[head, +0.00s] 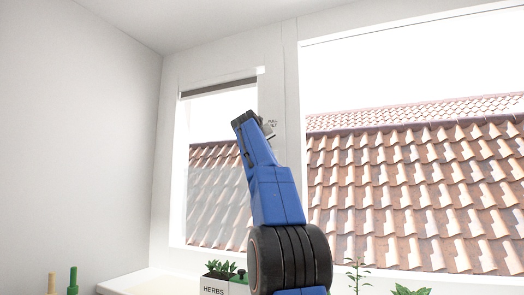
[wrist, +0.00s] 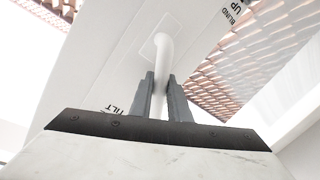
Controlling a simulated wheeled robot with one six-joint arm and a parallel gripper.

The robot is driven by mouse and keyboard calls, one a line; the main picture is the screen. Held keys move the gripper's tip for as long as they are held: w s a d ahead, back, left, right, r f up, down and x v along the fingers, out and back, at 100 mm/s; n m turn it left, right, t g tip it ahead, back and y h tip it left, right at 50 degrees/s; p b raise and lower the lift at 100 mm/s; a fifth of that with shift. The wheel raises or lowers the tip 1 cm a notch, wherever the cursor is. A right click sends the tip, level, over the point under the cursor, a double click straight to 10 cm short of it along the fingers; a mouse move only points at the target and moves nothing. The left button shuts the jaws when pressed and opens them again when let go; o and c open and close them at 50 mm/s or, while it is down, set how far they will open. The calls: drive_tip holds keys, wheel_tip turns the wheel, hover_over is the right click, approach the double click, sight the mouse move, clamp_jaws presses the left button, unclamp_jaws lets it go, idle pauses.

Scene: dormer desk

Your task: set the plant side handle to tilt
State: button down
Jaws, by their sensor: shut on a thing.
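In the wrist view a white window handle (wrist: 165,49) is fixed to a white frame (wrist: 95,55). Its bent neck shows above the fingers, and its grip runs down between them. My gripper (wrist: 160,77) is shut on this grip, one dark finger on each side. The word TILT (wrist: 112,108) is printed on the frame left of the fingers. In the head view my gripper (head: 267,130) is at the post between the two windows. My blue arm mostly hides it and the handle there. I cannot tell the handle's exact setting.
BLIND UP (wrist: 234,14) is printed at the upper right in the wrist view. In the head view a dark blind (head: 218,87) is rolled up atop the left window. A HERBS planter (head: 214,284), green-topped items (head: 73,277) and other plants (head: 357,275) stand low down.

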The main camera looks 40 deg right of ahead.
drive_tip(key=m, duration=0.1)
drive_tip(key=s+m, duration=0.1)
drive_tip(key=shift+s+d+r+m, duration=0.2)
drive_tip(key=shift+d+m, duration=0.1)
drive_tip(key=shift+s+d+m+t+h, duration=0.15)
drive_tip(key=shift+s+d+m+t, duration=0.15)
drive_tip(key=shift+m, duration=0.45)
drive_tip(key=shift+s+d+m+t+h, duration=0.1)
drive_tip(key=shift+s+m+t+h, duration=0.1)
drive_tip(key=shift+s+m, duration=0.4)
drive_tip(key=shift+w+m, duration=0.2)
drive_tip(key=shift+m, duration=0.05)
drive_tip(key=c, duration=1.7)
unclamp_jaws()
drive_tip(key=shift+o, duration=0.2)
drive_tip(key=shift+r, duration=0.1)
drive_tip(key=shift+a, duration=0.1)
drive_tip(key=v, duration=1.7)
drive_tip(key=shift+s, duration=0.15)
